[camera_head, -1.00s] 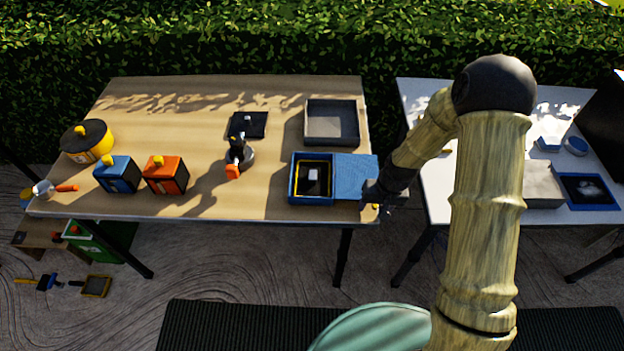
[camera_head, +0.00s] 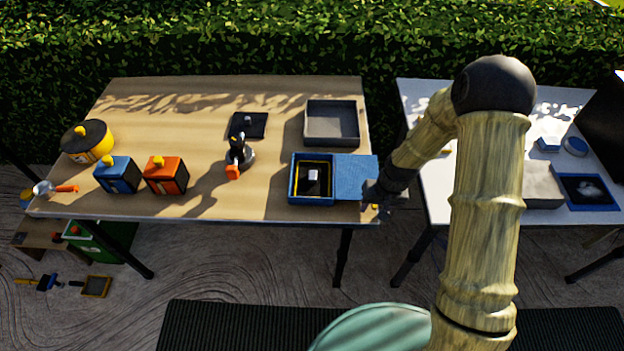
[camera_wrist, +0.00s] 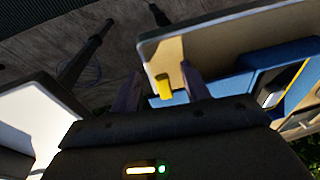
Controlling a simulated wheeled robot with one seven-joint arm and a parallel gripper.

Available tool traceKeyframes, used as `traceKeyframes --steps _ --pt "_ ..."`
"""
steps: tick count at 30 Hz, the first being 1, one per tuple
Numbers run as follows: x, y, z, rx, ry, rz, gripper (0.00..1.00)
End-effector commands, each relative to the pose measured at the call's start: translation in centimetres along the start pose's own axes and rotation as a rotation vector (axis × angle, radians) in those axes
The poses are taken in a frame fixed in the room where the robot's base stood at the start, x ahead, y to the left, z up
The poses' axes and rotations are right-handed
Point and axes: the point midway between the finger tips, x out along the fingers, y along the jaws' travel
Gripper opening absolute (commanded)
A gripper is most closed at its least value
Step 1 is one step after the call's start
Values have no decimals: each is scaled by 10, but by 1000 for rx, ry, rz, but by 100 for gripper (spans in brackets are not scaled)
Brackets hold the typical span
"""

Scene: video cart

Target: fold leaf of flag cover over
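The flag cover is a blue box (camera_head: 294,182) near the right front corner of the wooden table. It holds a yellow-edged dark frame (camera_head: 313,188) with a small pale block (camera_head: 313,175). Its flat blue leaf (camera_head: 356,172) lies open to the right, reaching past the table's right edge. In the wrist view, a yellow tab (camera_wrist: 163,87) shows by the blue leaf (camera_wrist: 222,84). My gripper (camera_wrist: 162,92) is open, with its fingers apart on either side of the tab. In the head view, my gripper (camera_head: 376,200) is at the leaf's front right corner, mostly dark and hard to make out.
A grey open tray (camera_head: 332,141) stands behind the box. A dark tool with an orange end (camera_head: 238,160) stands to the left. Orange (camera_head: 166,178) and blue-black (camera_head: 117,177) boxes stand farther left. A white table (camera_head: 440,190) is at the right, across a gap.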

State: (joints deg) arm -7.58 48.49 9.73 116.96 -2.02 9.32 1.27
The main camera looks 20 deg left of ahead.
Motion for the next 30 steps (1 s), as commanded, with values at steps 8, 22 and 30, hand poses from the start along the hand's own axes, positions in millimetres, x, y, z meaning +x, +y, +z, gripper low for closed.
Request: traceKeyframes --steps 8,22,30 --pt "0 0 0 0 0 0 1" --pt "-13 -4 -1 -16 -1 110 1" --pt "-18 -4 -2 -15 1 161 1"
